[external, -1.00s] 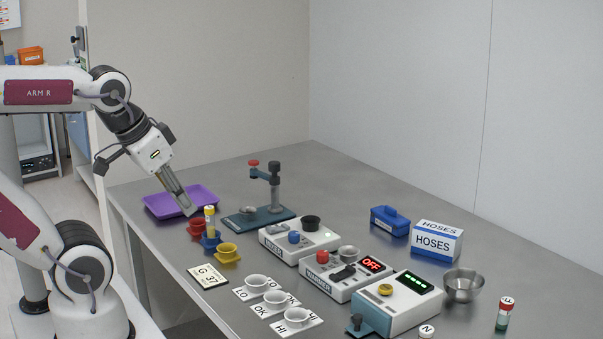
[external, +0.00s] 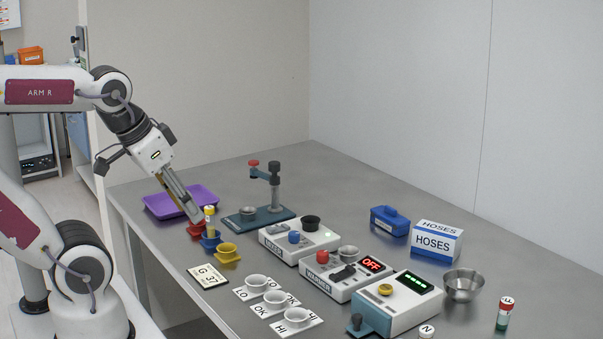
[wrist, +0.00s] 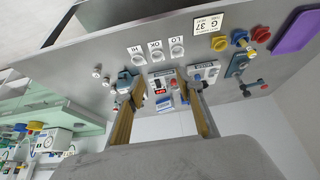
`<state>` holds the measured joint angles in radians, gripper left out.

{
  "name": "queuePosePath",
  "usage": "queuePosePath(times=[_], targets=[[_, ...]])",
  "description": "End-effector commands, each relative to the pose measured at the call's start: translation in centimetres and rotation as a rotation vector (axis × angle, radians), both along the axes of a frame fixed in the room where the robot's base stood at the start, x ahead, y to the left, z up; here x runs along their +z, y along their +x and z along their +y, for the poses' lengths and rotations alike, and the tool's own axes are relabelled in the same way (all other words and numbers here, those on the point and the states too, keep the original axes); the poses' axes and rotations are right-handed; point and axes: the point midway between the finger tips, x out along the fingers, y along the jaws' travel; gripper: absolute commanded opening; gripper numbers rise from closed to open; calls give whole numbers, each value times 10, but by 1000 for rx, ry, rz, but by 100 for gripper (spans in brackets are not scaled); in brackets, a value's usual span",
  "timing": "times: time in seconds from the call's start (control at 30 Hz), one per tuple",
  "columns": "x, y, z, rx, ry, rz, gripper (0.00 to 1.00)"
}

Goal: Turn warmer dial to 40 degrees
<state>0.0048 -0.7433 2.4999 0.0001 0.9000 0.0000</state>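The warmer (external: 335,283) is the middle white box on the bench, with a red knob (external: 322,257), a black dial (external: 343,273), a small metal cup on top and a red display reading OFF (external: 372,264). In the wrist view the warmer (wrist: 163,84) shows between my fingertips, far beyond them. The dial's scale is too small to read. My gripper (external: 196,215) is at the left of the bench, beside the red cup and yellow-capped tube, well away from the warmer. In the wrist view my gripper (wrist: 165,92) has its fingers wide apart with nothing between them.
A white box with a blue knob (external: 294,238) stands left of the warmer, and one with a yellow knob (external: 386,290) to its right. Labelled cups (external: 274,300) sit in front. A stand (external: 273,190), purple tray (external: 160,207), hoses box (external: 437,240) and metal bowl (external: 463,284) are around.

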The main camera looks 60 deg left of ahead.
Motion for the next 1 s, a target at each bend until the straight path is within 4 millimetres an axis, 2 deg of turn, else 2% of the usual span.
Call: queuePosePath(times=[0.23,0.47,1.0], targets=[[-16,5,-3,-14,1,74,36],[-30,20,-6,-39,15,162,36],[-59,82,-4,-19,75,299,36]])
